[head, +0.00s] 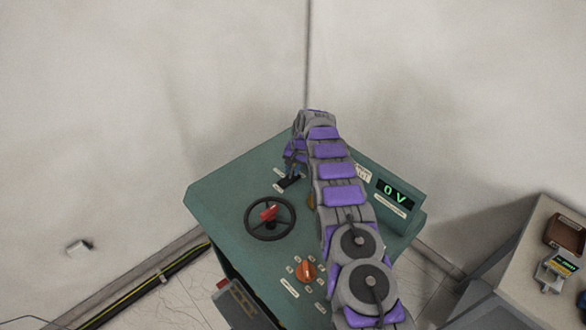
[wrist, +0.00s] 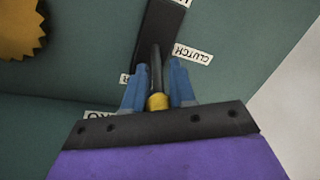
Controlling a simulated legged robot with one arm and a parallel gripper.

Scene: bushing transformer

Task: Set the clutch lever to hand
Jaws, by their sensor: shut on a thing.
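The clutch lever (wrist: 156,70) is a dark rod with a yellow band, standing in a black slotted plate (wrist: 160,30). A label reading CLUTCH (wrist: 193,53) lies beside the plate, upside down in the wrist view. My gripper (wrist: 159,82) has its blue fingers on either side of the lever and is shut on it. In the head view my gripper (head: 291,163) reaches down to the black plate (head: 289,182) on the green console (head: 215,195). The small labels at the plate's ends are partly cut off or hidden, so I cannot read the lever's setting.
A black handwheel (head: 270,218) with a red part and an orange knob (head: 306,271) sit on the console. A display (head: 396,194) reads 0 V. A yellow toothed knob (wrist: 20,28) is near the lever. A side table (head: 545,220) holds a meter (head: 557,270).

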